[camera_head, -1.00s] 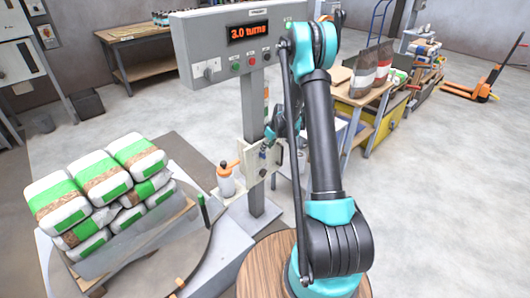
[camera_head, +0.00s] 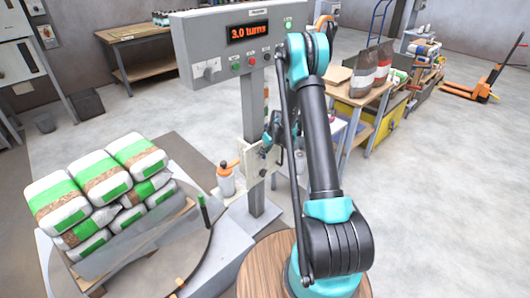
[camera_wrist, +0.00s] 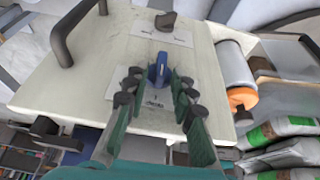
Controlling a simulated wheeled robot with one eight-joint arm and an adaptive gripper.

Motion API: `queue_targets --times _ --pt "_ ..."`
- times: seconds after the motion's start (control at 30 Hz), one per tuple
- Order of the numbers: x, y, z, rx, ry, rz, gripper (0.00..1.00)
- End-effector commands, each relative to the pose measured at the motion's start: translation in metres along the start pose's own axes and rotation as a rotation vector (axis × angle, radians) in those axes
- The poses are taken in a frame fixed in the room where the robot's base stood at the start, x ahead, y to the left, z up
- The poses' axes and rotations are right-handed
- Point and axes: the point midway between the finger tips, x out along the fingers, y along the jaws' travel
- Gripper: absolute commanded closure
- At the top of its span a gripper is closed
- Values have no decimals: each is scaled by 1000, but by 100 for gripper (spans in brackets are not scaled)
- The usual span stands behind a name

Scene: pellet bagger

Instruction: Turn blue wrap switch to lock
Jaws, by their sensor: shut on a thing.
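The blue switch (camera_wrist: 159,71) sits on a pale panel (camera_wrist: 95,84) in the wrist view. It points roughly along the panel's length, between two white labels whose print is too blurred to read. My gripper (camera_wrist: 160,76) has its green fingers on either side of the switch and is shut on it. In the head view the panel (camera_head: 256,163) is on the grey post below the control box. My gripper and the switch are too small and covered there to make out.
A dark handle (camera_wrist: 67,38) and a brown knob (camera_wrist: 166,20) stand out from the panel. The grey control box (camera_head: 215,52) reads "3.0 turns". Stacked bags (camera_head: 100,185) stand at the left.

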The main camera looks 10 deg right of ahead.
Motion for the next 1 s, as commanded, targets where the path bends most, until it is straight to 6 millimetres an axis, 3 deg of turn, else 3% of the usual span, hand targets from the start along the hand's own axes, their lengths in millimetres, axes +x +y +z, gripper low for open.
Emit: queue_targets --times 0.47,1.0 --pt "0 6 1 52 0 -122 100" --pt "8 21 3 238 0 -574 100"
